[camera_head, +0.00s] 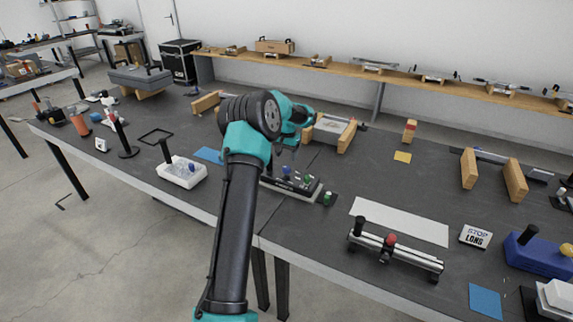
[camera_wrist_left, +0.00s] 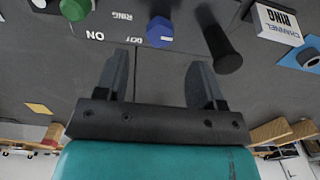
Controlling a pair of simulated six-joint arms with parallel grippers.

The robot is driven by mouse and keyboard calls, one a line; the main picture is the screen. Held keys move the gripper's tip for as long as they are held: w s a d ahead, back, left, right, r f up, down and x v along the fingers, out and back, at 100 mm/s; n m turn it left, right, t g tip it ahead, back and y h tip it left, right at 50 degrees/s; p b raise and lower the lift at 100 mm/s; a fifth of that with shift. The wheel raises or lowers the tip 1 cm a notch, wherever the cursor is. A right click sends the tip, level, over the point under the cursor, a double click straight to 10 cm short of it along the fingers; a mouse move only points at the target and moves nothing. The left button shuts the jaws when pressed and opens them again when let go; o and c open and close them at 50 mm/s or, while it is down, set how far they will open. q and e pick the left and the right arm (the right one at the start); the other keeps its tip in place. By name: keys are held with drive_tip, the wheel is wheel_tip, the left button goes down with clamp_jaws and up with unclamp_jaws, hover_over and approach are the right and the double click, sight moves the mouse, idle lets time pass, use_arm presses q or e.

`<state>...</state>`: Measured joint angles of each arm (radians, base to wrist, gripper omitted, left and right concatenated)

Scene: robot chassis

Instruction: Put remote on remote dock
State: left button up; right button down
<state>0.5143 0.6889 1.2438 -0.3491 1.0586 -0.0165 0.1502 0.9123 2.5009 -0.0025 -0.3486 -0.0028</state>
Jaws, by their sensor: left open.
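I cannot tell for certain which thing is the remote or which is its dock. A black panel (camera_head: 275,186) with blue and green knobs lies on the bench, partly hidden by my left arm. In the left wrist view, the blue knob (camera_wrist_left: 160,31), the green knob (camera_wrist_left: 75,9) and a black upright post (camera_wrist_left: 222,50) lie beyond the fingers. My left gripper (camera_wrist_left: 159,62) is open, with nothing between its fingers. In the head view its fingers are mostly hidden behind the arm, above the panel. My right gripper is not in view.
A white box with a black stick (camera_head: 182,171) stands left of my arm. A white sheet (camera_head: 400,221), a silver rail fixture with a red knob (camera_head: 391,241) and a lettered white block (camera_head: 476,237) are on the right. Wooden blocks (camera_head: 515,180) stand farther back.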

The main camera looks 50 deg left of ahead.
sight(286, 168)
use_arm(q)
wheel_tip(286, 168, up, 4)
drive_tip(key=shift+r, duration=0.1)
idle(0.6)
